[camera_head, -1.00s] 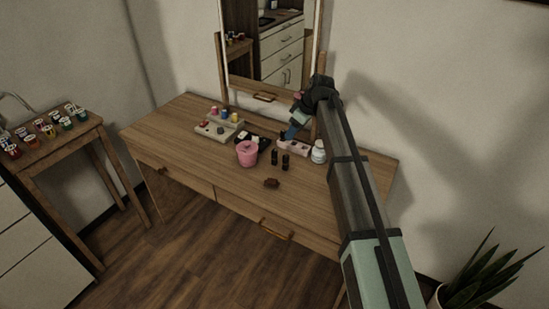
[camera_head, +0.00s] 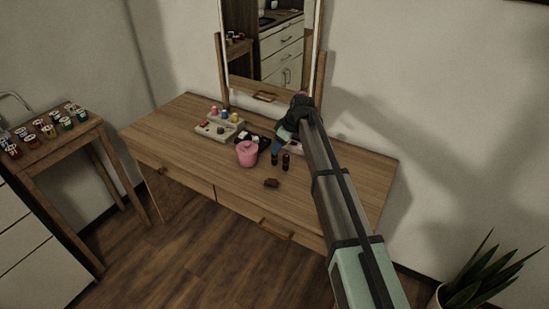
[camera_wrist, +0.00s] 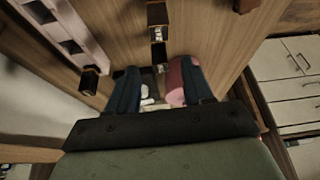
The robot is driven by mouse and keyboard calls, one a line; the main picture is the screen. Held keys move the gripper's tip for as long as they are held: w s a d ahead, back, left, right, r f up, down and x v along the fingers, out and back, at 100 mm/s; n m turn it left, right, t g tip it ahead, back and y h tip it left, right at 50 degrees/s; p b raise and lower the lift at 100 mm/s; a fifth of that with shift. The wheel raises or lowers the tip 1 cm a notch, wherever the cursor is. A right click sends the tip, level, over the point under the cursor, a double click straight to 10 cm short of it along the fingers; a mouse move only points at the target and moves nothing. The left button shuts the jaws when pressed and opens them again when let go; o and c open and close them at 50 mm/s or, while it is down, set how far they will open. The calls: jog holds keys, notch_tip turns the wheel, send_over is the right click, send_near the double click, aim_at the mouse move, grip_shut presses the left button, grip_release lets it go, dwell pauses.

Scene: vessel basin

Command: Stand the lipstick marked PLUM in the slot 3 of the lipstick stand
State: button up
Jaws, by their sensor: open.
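The pale pink lipstick stand (camera_head: 296,149) lies toward the back right of the dressing table, partly hidden by my arm. Its dark square slots show in the wrist view (camera_wrist: 72,46). Two dark lipsticks (camera_head: 274,158) (camera_head: 286,161) stand in front of it. The wrist view shows dark lipsticks at the top (camera_wrist: 157,15), near the fingertips (camera_wrist: 158,52) and beside or in the stand's end (camera_wrist: 90,80); I cannot tell which. No PLUM mark is readable. My gripper (camera_head: 279,147) is open and empty, above the table near the lipsticks; its blue fingers (camera_wrist: 159,70) show in the wrist view.
A pink lidded jar (camera_head: 247,154) stands left of the lipsticks, with a dark tray (camera_head: 262,141) behind it. A pale organiser (camera_head: 218,130) with small bottles is farther left. A brown item (camera_head: 271,183) lies in front. The mirror (camera_head: 268,50) stands behind.

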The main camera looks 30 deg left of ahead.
aim_at(274, 157)
jog(key=x, duration=0.5)
jog(key=shift+a+r, duration=0.15)
grip_shut()
jog(key=shift+r, duration=0.15)
dwell(0.3)
